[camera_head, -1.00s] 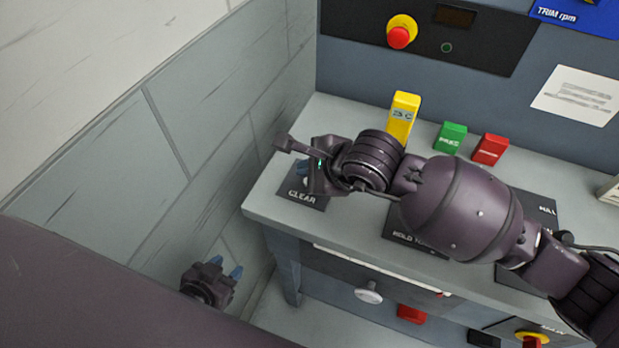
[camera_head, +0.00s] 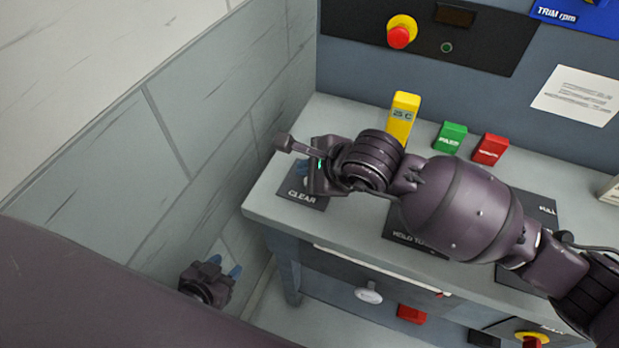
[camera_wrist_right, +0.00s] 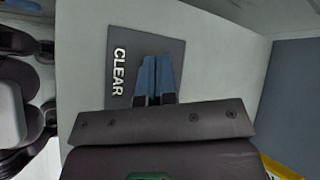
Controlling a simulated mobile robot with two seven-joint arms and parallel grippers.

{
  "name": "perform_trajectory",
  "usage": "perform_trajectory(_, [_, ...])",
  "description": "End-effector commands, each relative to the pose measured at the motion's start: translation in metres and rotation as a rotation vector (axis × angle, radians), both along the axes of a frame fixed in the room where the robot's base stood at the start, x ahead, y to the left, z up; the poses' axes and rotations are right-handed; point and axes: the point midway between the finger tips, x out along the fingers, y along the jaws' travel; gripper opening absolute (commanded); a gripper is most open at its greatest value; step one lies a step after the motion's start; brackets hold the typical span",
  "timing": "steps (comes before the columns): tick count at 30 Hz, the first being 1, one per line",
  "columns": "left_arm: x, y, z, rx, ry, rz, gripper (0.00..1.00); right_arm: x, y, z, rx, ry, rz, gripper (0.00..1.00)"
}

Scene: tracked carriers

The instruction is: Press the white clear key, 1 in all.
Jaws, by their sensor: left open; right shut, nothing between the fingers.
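The dark plate marked CLEAR (camera_head: 302,197) lies at the left front corner of the grey bench top. It fills the upper middle of the right wrist view (camera_wrist_right: 174,52). My right gripper (camera_head: 304,168) is over this plate, its blue fingers (camera_wrist_right: 156,76) shut together with nothing between them. The white clear key itself does not show; the fingers and gripper body cover part of the plate. I cannot tell whether the fingertips touch anything. My left gripper (camera_head: 226,266) is open and empty, low beside the wall, left of the bench.
A yellow carrier (camera_head: 403,117), a green block (camera_head: 450,138) and a red block (camera_head: 490,150) stand behind my right arm. A HOLD plate (camera_head: 405,236) is partly under that arm. A red stop button (camera_head: 399,38) is on the back panel. The wall is close at left.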

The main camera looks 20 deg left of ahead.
Motion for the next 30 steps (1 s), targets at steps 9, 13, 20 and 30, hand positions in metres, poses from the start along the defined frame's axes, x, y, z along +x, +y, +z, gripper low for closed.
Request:
perform_trajectory(9, [-0.0001, -0.0013, -0.0010, -0.005, 0.001, 0.005, 0.43, 0.0000, 0.0000, -0.0019, 0.000, 0.000, 0.000, 0.00])
perform_trajectory(13, [-0.0002, -0.0025, -0.0020, -0.009, 0.003, 0.008, 0.43, 0.0000, 0.0001, -0.0058, 0.000, 0.001, -0.001, 0.00])
perform_trajectory(20, [-0.0004, -0.0028, -0.0026, -0.010, 0.004, 0.009, 0.43, 0.0000, 0.0002, -0.0083, 0.001, 0.000, 0.000, 0.00])
perform_trajectory(30, [-0.0008, -0.0011, -0.0028, -0.005, 0.005, 0.004, 0.43, 0.0000, 0.0000, -0.0093, 0.000, 0.000, 0.000, 0.00])
